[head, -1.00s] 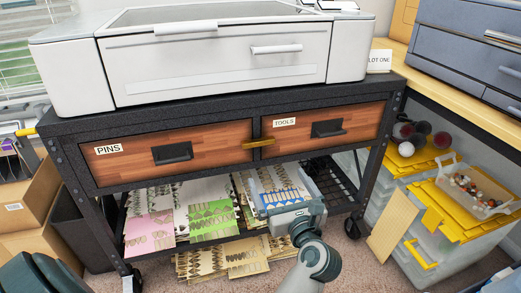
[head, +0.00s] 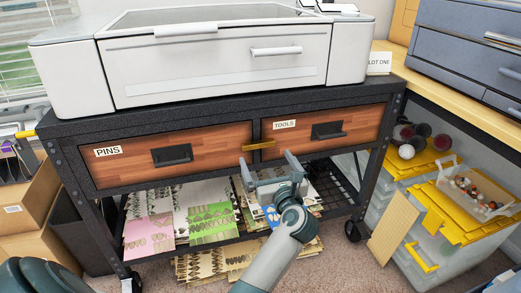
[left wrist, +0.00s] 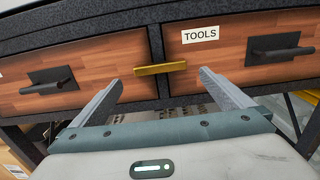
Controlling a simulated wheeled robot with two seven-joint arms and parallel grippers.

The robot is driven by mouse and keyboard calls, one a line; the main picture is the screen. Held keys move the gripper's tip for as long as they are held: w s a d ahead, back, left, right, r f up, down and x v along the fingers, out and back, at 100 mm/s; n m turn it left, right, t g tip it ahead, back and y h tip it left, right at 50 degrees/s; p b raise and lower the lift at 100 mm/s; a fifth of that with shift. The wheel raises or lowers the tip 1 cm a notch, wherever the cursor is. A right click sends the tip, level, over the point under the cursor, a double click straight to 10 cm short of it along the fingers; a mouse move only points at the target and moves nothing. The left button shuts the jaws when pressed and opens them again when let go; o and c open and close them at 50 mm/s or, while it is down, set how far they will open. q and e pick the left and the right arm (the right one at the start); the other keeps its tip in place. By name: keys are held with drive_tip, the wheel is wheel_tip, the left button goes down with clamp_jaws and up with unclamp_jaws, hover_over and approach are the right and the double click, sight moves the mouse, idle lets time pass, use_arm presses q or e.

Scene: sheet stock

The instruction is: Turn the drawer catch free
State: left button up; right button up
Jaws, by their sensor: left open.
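The drawer catch is a brass bar (head: 258,145) lying almost level across the post between the two drawers. It overlaps the inner edges of the PINS drawer (head: 130,164) and the TOOLS drawer (head: 360,118). Both drawers are shut. In the left wrist view the catch (left wrist: 160,68) is just beyond my fingertips, between them and untouched. My left gripper (head: 267,160) is open and empty, a little below and in front of the catch; its fingers also show in the left wrist view (left wrist: 160,82). My right gripper is not in view.
A white printer-like machine (head: 220,65) stands on the black cart. Patterned sheets (head: 210,215) lie on the lower shelf behind my left arm. Clear bins with yellow lids (head: 420,165) stand at the right. Cardboard boxes (head: 30,210) stand at the left.

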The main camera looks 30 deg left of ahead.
sight(259, 147)
use_arm(q)
drive_tip(key=x, duration=0.7)
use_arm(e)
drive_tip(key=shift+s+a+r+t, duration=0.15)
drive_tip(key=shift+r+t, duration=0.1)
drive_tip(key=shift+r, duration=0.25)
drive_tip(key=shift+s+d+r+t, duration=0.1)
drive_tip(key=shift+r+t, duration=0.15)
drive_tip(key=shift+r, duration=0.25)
use_arm(q)
drive_tip(key=c, duration=0.9)
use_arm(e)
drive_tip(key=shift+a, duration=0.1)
